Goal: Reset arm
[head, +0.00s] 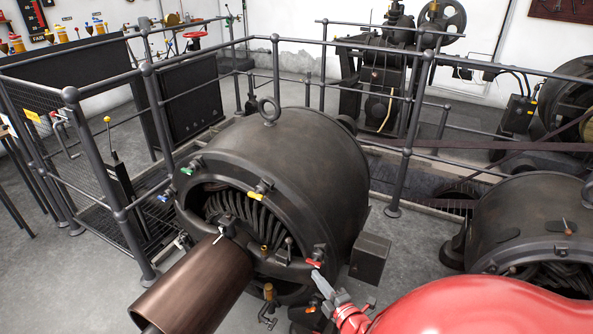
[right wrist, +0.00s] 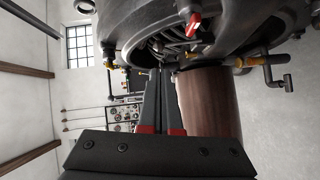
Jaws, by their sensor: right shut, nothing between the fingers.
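My right arm, red, comes in from the lower right of the head view. Its gripper (head: 318,277) is shut and empty, with the tips close to the red-handled lever (head: 315,263) on the front rim of the large dark dynamo (head: 318,165). I cannot tell if they touch. In the right wrist view the closed dark fingers (right wrist: 160,78) point forward, below the dynamo housing (right wrist: 240,40). The red lever (right wrist: 194,25) shows above and to the right of them, apart in the picture. My left gripper is not in view.
A brown cylinder (head: 190,285) sticks out from the dynamo's front. Yellow (head: 261,188), green (head: 188,170) and blue (head: 164,197) handles sit on the rim. Grey railings (head: 152,150) run behind and left. A second dynamo (head: 525,215) stands at right. Open floor (head: 50,285) lies lower left.

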